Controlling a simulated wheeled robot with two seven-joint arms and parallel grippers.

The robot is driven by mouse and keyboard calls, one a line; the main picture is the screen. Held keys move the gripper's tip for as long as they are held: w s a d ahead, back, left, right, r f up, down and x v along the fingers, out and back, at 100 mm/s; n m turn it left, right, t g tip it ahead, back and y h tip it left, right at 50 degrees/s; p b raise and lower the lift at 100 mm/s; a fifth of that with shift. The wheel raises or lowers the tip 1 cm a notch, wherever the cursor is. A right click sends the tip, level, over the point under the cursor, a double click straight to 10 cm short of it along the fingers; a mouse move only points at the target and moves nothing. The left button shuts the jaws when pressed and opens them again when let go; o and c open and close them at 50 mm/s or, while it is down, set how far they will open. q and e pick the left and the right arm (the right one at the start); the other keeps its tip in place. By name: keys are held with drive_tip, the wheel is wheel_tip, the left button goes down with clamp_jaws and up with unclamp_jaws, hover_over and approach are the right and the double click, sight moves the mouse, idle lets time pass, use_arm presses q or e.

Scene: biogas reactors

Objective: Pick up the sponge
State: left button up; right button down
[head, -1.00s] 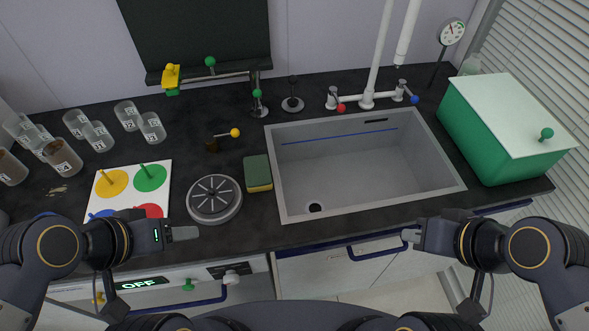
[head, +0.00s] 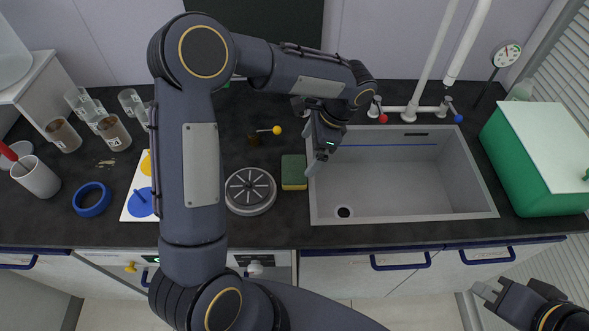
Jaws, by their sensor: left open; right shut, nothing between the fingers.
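The sponge (head: 293,172), green on top with a yellow side, lies on the dark counter between the round grey disc and the left rim of the sink. My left gripper (head: 311,172) is open and hangs just right of the sponge, by the sink's left edge. From this view I cannot tell whether a finger touches the sponge. My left arm reaches across the left half of the picture and hides part of the counter. My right gripper (head: 486,293) is shut and empty at the lower right, in front of the counter, far from the sponge.
The round grey disc (head: 250,191) stands left of the sponge. The sink (head: 395,185) lies to its right, with a white tap behind. A small yellow-knobbed lever (head: 276,130) sits behind. A green box (head: 535,160) stands at the right; beakers (head: 63,135) stand at the left.

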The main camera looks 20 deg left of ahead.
sight(295, 169)
use_arm(q)
drive_tip(key=p+x, duration=0.1)
drive_tip(key=x, duration=0.6)
drive_tip(key=shift+s+a+f+p, duration=0.2)
drive_tip(key=shift+s+p, duration=0.05)
drive_tip(key=shift+p, duration=0.1)
drive_tip(key=shift+a+f, duration=0.1)
drive_tip(key=shift+f, duration=0.15)
drive_tip(key=c, duration=0.8)
